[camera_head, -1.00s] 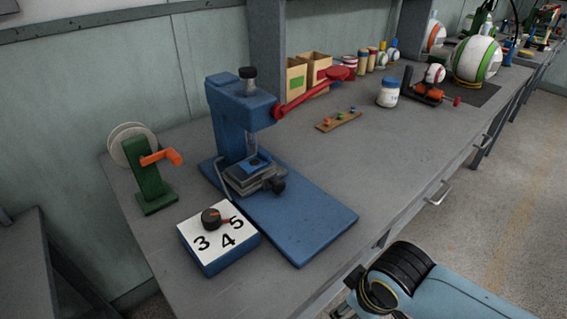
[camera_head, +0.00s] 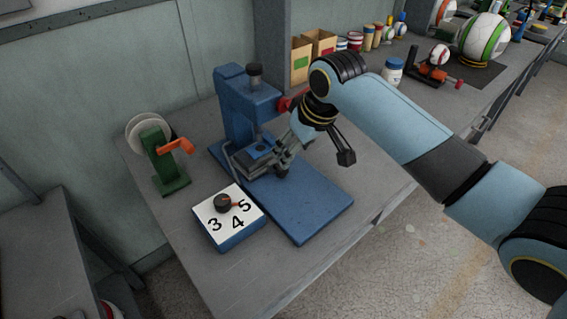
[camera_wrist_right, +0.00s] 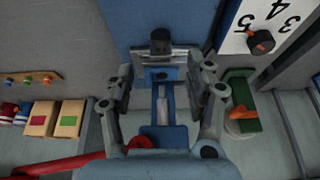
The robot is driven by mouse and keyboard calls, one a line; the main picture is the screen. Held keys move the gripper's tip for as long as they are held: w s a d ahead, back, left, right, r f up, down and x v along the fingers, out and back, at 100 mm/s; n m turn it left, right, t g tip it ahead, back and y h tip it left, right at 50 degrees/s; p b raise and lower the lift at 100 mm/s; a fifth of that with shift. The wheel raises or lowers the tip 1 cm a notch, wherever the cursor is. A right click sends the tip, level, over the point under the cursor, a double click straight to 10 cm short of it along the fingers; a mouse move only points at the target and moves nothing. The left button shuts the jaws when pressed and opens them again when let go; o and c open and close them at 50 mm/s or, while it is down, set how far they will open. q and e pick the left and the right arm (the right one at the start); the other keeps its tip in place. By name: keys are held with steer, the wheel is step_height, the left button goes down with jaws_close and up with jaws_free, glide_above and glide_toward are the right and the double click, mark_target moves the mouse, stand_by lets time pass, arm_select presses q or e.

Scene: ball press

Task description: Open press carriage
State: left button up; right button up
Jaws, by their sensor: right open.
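The blue press (camera_head: 236,115) stands on its blue base plate (camera_head: 312,212). Its grey carriage (camera_head: 250,160) with a blue top sits low in the frame, under the ram. In the right wrist view, the carriage (camera_wrist_right: 180,58) has a dark knob (camera_wrist_right: 159,36) on its front. My right gripper (camera_head: 314,162) has reached in from the right to the front of the carriage. In the wrist view, its fingers (camera_wrist_right: 160,75) are spread apart, with the carriage and knob between and beyond them. The gripper partly hides the knob in the head view. My left gripper is not in view.
A dial box (camera_head: 228,218) numbered 3, 4, 5 stands in front of the press. A green stand with an orange crank (camera_head: 165,160) is at the left. The red press lever (camera_wrist_right: 60,165) runs close to my right gripper. Bare bench lies in front of the dial box.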

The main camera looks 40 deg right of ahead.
steer(key=b+x, duration=0.1)
steer(key=x, duration=0.9)
steer(key=shift+f, duration=0.1)
jaws_close()
